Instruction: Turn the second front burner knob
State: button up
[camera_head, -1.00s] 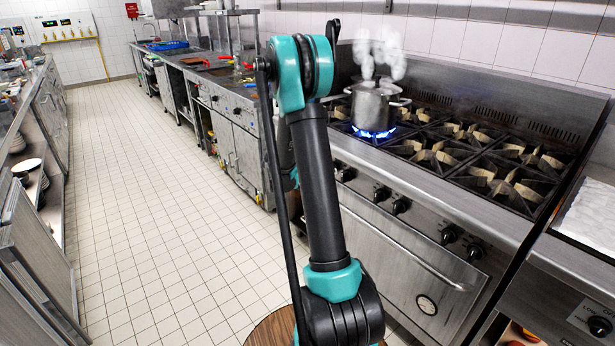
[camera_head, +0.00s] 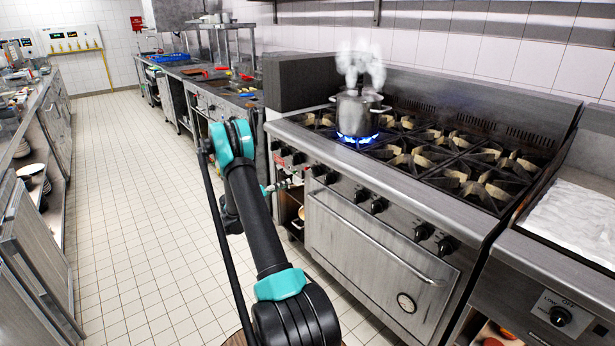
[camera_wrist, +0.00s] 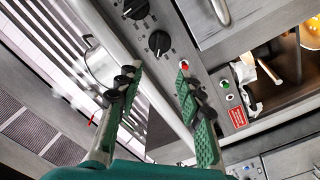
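A row of black burner knobs lines the stove's front panel. In the head view my gripper (camera_head: 288,184) is small, by the stove's left front end, apart from the second knob.
A steaming pot (camera_head: 356,113) stands over a lit blue flame (camera_head: 357,138) at the stove's left. A red button (camera_wrist: 212,66) and a green button (camera_wrist: 224,84) sit near my right finger. The oven handle (camera_head: 380,240) juts out below the knobs. The tiled floor at left is clear.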

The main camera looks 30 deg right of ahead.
aim_at(313, 173)
jog(key=d, duration=0.5)
jog(key=w+d, duration=0.1)
jog(key=d, duration=0.9)
jog(key=shift+w+d, duration=0.15)
jog(key=shift+d, duration=0.15)
grip_shut()
